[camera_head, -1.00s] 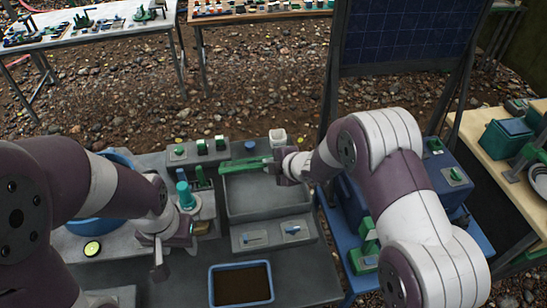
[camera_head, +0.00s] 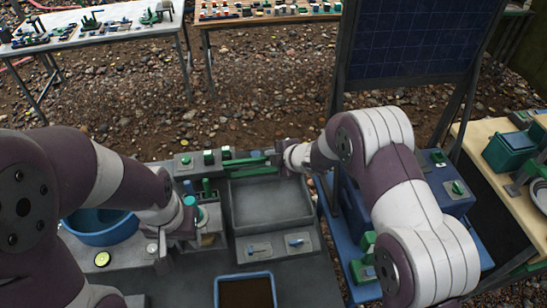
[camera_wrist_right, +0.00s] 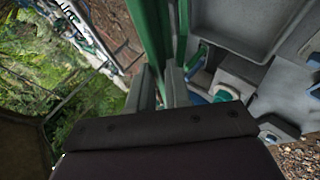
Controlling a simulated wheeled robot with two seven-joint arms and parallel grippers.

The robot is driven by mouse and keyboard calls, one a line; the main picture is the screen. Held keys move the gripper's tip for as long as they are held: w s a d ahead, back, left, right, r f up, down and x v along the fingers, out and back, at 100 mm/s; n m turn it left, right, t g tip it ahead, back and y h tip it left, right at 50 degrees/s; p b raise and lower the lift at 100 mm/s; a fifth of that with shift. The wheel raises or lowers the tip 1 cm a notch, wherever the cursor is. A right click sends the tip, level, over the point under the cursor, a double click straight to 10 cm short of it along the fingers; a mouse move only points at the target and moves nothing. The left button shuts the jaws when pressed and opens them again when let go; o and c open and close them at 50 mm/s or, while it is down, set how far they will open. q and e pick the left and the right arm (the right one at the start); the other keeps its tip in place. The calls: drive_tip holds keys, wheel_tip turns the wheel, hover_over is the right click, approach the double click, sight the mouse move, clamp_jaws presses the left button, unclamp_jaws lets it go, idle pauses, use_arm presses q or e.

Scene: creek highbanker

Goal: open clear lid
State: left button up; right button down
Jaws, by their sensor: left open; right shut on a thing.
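A grey open basin (camera_head: 268,205) stands in the middle of the workbench in the head view. A green bar (camera_head: 247,163), seemingly the edge of the clear lid, runs along its back rim; no clear panel can be made out. My right gripper (camera_head: 279,158) is shut on the right end of this green bar. In the right wrist view the green bar (camera_wrist_right: 152,35) runs up from between the fingers (camera_wrist_right: 160,88). My left gripper (camera_head: 160,254) is open and empty, low over the bench left of the basin.
Left of the basin are a blue tub (camera_head: 103,230) and a teal-capped bottle (camera_head: 191,210). A blue-rimmed tray of dark material (camera_head: 245,291) lies in front. Small switch panels (camera_head: 276,247) sit before the basin. A solar panel (camera_head: 410,35) stands behind right.

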drive_tip(key=shift+r, duration=0.1)
drive_tip(key=c, duration=1.4)
unclamp_jaws()
drive_tip(key=shift+w, duration=0.1)
drive_tip(key=shift+c, duration=0.2)
drive_tip(key=b+v, duration=0.1)
drive_tip(key=v, duration=1.1)
drive_tip(key=shift+s, duration=0.2)
drive_tip(key=shift+d, duration=0.15)
